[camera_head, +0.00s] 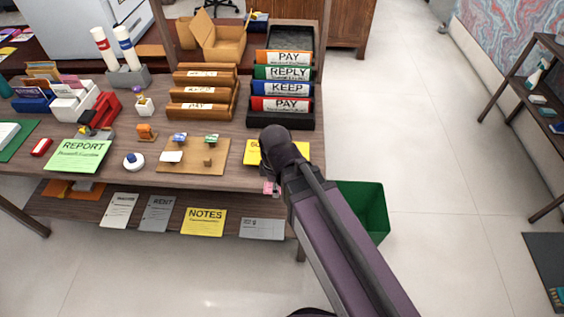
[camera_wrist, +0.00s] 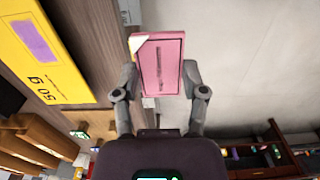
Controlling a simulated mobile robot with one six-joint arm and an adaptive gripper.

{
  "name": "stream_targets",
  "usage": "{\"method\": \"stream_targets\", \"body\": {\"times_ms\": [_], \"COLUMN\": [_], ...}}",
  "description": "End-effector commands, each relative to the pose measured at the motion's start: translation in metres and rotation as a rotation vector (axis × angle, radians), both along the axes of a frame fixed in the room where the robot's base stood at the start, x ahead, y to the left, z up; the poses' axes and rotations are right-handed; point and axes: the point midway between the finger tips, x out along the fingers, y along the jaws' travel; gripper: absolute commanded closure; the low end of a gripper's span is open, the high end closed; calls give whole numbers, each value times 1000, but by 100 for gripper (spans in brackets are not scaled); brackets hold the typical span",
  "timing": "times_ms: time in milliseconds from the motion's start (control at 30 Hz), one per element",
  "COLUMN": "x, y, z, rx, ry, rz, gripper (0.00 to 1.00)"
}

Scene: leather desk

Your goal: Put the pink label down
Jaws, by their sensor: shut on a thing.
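The pink label (camera_wrist: 163,62) is a small pink rectangular piece with a darker pink face, a pale corner and a thin line of print. My gripper (camera_wrist: 160,76) is shut on it in the wrist view, with one finger at each side edge. In the head view only a bit of pink (camera_head: 270,187) shows below my arm's end, by the desk's front edge. My arm hides the rest of the label and the gripper there. The label appears held clear of the desk.
A yellow sheet (camera_head: 250,152) lies by the desk's front right edge, partly behind my arm. A green bin (camera_head: 372,208) stands on the floor to the right. The lower shelf holds a yellow NOTES sheet (camera_head: 203,222) and grey cards. Brown trays (camera_head: 203,93) stand farther back.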

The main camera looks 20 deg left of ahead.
Motion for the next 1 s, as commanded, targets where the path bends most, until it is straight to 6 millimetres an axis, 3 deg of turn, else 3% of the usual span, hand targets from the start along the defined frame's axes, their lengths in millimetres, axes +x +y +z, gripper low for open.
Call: {"method": "stream_targets", "body": {"times_ms": [567,767,1000], "x": [8,31,77], "y": [4,8,17], "z": [-2,-5,-9], "rx": [0,0,0], "ry": [0,0,0], "rz": [1,0,0], "gripper": [60,60,60]}}
